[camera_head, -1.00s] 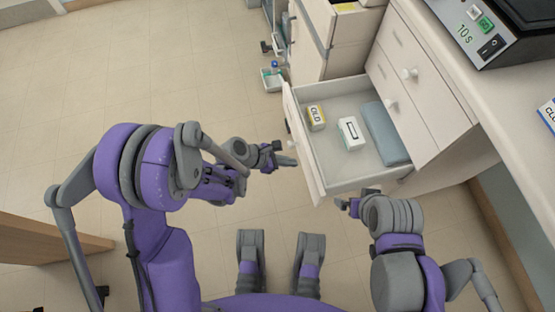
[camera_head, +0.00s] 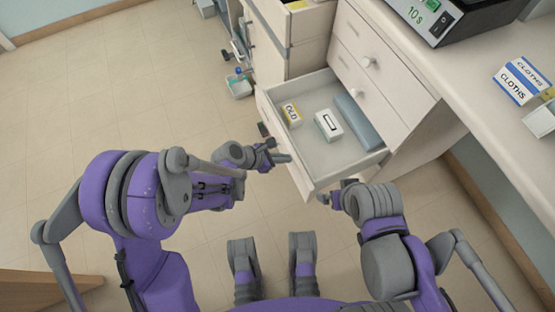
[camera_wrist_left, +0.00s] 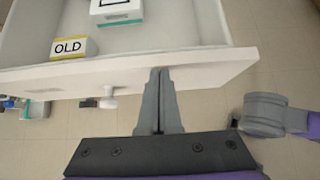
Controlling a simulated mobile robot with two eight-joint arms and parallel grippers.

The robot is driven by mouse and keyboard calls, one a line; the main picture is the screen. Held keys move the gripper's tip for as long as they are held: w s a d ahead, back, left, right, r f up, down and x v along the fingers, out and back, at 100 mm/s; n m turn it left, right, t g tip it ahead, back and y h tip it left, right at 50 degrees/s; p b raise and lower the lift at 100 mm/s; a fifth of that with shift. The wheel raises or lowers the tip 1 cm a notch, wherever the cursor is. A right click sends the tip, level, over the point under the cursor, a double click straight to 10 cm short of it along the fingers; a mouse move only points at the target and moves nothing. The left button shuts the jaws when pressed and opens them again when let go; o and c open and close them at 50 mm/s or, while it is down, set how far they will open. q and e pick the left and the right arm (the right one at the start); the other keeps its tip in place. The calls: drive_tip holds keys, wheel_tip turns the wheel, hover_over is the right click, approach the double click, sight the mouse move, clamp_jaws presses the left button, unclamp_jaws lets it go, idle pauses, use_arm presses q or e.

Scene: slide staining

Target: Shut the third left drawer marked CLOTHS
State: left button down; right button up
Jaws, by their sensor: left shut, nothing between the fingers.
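The open drawer (camera_head: 297,168) stands pulled out from the cabinet under the counter; its front label is not readable. Inside lie a yellow-and-white box marked OLD (camera_head: 291,114), a white box (camera_head: 328,125) and a folded blue-grey cloth (camera_head: 358,122). My left gripper (camera_head: 288,158) is shut and empty, its tips at the drawer front. In the left wrist view, the shut fingers (camera_wrist_left: 159,75) reach the front panel (camera_wrist_left: 215,68), right of its white knob (camera_wrist_left: 107,98); contact is unclear. My right gripper (camera_head: 329,198) is near the drawer's near front corner, its jaws unclear.
Shut drawers with white knobs (camera_head: 369,62) sit above the open one. A device with a 10 s label (camera_head: 432,17) and a box marked CLOTHS (camera_head: 521,80) stand on the counter. Another cabinet (camera_head: 300,45) is beyond.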

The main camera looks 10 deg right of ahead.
use_arm(q)
drive_tip(key=w+d, duration=0.4)
drive_tip(key=d, duration=0.8)
drive_tip(key=w+d, duration=0.4)
drive_tip(key=d, duration=0.9)
drive_tip(key=shift+b, duration=0.45)
